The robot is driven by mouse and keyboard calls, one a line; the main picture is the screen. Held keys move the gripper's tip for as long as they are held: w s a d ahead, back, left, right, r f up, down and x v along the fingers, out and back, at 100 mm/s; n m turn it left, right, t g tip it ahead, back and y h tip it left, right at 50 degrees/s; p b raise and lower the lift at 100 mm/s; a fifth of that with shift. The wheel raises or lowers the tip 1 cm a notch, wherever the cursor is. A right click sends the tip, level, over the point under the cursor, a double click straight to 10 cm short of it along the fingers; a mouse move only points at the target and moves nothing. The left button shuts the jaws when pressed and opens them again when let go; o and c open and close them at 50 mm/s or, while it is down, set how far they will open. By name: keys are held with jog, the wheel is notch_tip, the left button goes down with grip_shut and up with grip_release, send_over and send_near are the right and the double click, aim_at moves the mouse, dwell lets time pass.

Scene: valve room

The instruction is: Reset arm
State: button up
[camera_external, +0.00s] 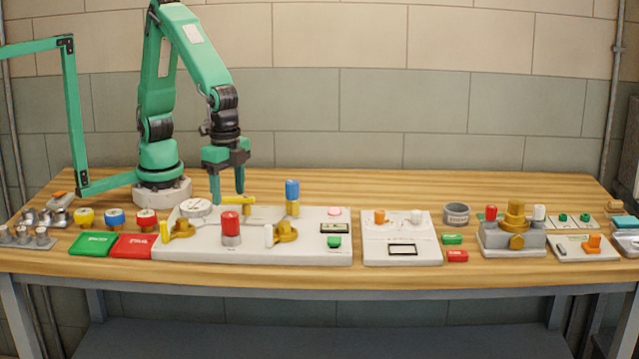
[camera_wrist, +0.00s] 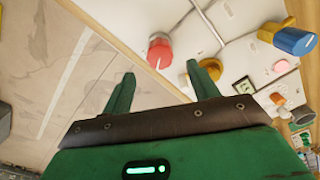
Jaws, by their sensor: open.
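My gripper (camera_external: 227,197) is open, with its fingers pointing down over the back of the large white valve panel (camera_external: 290,255). One finger overlaps a yellow bar (camera_external: 243,201) in the outside view; I cannot tell whether they touch. In the wrist view my gripper (camera_wrist: 163,72) shows two green fingers apart with nothing held between them. A red knob (camera_wrist: 160,52) and a blue-capped valve with a yellow handle (camera_wrist: 290,38) show beyond the fingers. In the outside view the red knob (camera_external: 231,222) stands in front of my gripper and the blue cap (camera_external: 292,190) to its right.
Red, blue and yellow round knobs (camera_external: 115,217) and green and red plates (camera_external: 94,243) lie left of the panel. A second white panel (camera_external: 400,247), a grey ring (camera_external: 456,213) and a brass valve block (camera_external: 514,235) stand to the right. The back of the table (camera_external: 400,187) is clear.

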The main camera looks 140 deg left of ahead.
jog(key=shift+s+a+r, duration=0.1)
jog(key=shift+s+r, duration=0.15)
jog(key=shift+r, duration=0.2)
jog(key=s+a+r+m+t, duration=0.1)
jog(key=s+a+r+t, duration=0.1)
jog(key=s+r, duration=0.3)
jog(key=s+a+r+m+t, duration=0.1)
jog(key=s+r, duration=0.4)
jog(key=s, duration=0.7)
jog(key=a+t, duration=0.1)
jog(key=t, duration=0.1)
jog(key=shift+s+t, duration=0.2)
jog(key=shift+t, duration=0.1)
jog(key=shift+c, duration=0.4)
